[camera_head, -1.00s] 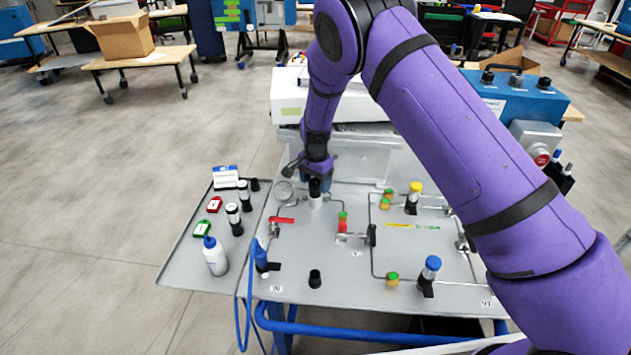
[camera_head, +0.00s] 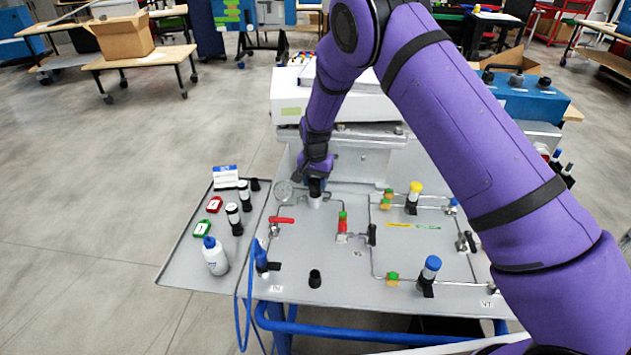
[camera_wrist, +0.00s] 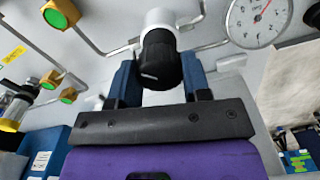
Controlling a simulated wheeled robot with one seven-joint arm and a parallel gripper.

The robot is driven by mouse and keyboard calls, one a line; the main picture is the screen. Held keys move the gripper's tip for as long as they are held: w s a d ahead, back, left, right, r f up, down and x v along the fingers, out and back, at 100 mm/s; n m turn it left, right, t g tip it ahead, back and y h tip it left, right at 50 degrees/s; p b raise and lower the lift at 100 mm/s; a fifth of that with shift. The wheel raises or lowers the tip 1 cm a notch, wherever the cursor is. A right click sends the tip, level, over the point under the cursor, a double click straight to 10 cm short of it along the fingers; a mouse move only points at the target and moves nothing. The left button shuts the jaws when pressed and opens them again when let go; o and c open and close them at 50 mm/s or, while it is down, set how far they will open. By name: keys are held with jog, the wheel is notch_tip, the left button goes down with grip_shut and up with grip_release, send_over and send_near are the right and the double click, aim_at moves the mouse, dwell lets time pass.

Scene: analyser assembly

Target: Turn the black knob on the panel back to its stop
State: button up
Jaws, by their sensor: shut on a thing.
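The black knob (camera_wrist: 160,62) sits on a white cylindrical body (camera_wrist: 158,18) on the panel (camera_head: 330,262). In the head view the knob (camera_head: 315,187) shows at the panel's upper left, just below my wrist. My gripper (camera_wrist: 160,75) has its two blue fingers on either side of the knob in the wrist view, shut on it. In the head view the gripper (camera_head: 318,183) is mostly hidden behind my wrist and the knob. A round pressure gauge (camera_wrist: 258,18) with a red needle is beside the knob.
A red-handled valve (camera_head: 282,220) is below left of the knob, with thin metal pipes around it. Green-and-red fittings (camera_head: 342,222), a black plug (camera_head: 315,279) and blue-topped knobs (camera_head: 430,270) stand on the panel. A side tray (camera_head: 185,255) holds vials and a bottle.

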jog(key=n, duration=1.3)
jog(key=shift+n, duration=0.4)
jog(key=n, duration=0.7)
jog(key=shift+a, duration=0.1)
jog(key=n, duration=0.6)
jog(key=shift+s, duration=0.1)
jog(key=shift+n, duration=0.4)
jog(key=o, duration=0.9)
